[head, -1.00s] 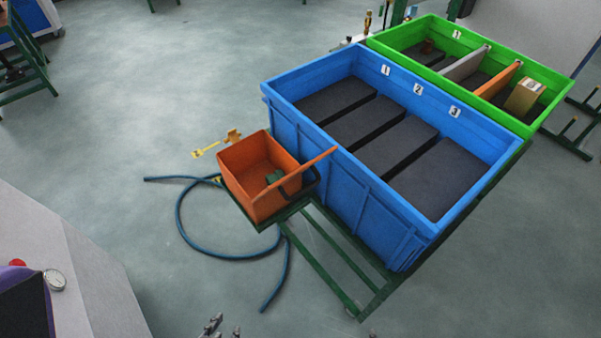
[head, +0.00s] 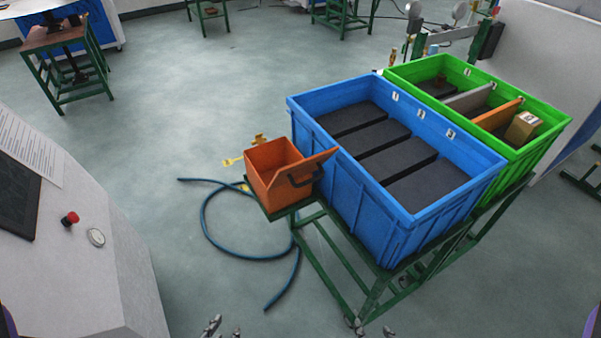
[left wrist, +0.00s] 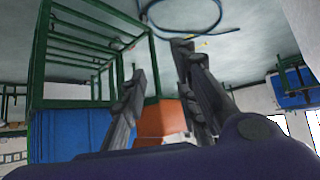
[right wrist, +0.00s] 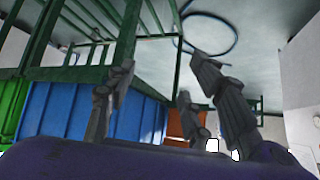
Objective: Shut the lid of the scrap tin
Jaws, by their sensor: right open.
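The scrap tin is an orange box (head: 262,183), open at the top, on the near-left end of a green stand in the head view. Its orange lid (head: 318,163) stands open, tilted out toward the blue crate, with a dark handle (head: 300,180). The tin's inside is mostly hidden. The tin's orange side also shows in the left wrist view (left wrist: 160,120) and the right wrist view (right wrist: 180,124). My left gripper (head: 225,330) and right gripper (head: 373,330) show only as fingertips at the bottom edge, apart from the tin. Both are open and empty.
A blue crate (head: 395,222) with dark compartments stands right of the tin. Behind it is a green crate (head: 545,98) holding a tan block (head: 522,127). A blue hose (head: 207,235) lies on the floor left of the stand. A grey console (head: 110,260) is at the left.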

